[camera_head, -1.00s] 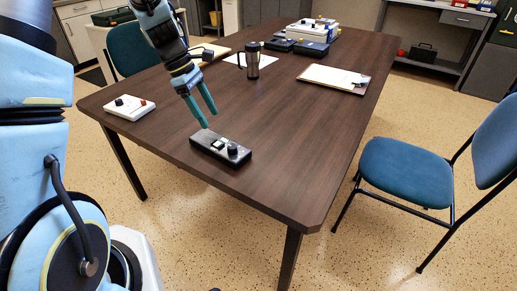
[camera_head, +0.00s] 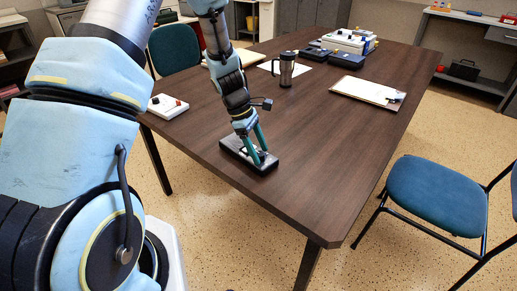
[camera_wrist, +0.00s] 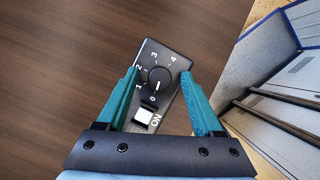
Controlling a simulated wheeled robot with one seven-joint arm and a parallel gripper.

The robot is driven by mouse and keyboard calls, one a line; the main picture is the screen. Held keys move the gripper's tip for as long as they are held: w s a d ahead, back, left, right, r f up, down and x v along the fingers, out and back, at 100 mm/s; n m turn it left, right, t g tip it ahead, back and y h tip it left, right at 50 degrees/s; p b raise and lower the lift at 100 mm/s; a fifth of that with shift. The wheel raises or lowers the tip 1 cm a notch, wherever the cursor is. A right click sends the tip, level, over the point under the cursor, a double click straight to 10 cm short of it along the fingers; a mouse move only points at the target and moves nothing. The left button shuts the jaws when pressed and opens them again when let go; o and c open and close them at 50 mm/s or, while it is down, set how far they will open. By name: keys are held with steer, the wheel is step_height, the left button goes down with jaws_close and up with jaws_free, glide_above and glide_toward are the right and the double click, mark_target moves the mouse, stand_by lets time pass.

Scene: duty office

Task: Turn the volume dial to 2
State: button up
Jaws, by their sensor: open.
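A black control box (camera_head: 230,144) lies on the dark table near its front edge. In the wrist view, its round black volume dial (camera_wrist: 160,75) is ringed by the white numbers 0 to 4. A white line on the dial appears to point toward 0. A white switch (camera_wrist: 143,116) marked ON sits below the dial. My gripper (camera_head: 263,158) reaches down over the box's right end. In the wrist view, the open teal fingers of my gripper (camera_wrist: 160,73) stand on either side of the dial, with gaps between them and it. In the head view, the fingers largely hide the dial.
A white box with knobs (camera_head: 167,106) is at the table's left edge. A blue chair (camera_head: 440,195) is on the right. The table right of the control box is clear.

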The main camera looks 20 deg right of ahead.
jaws_close()
stand_by(0.5)
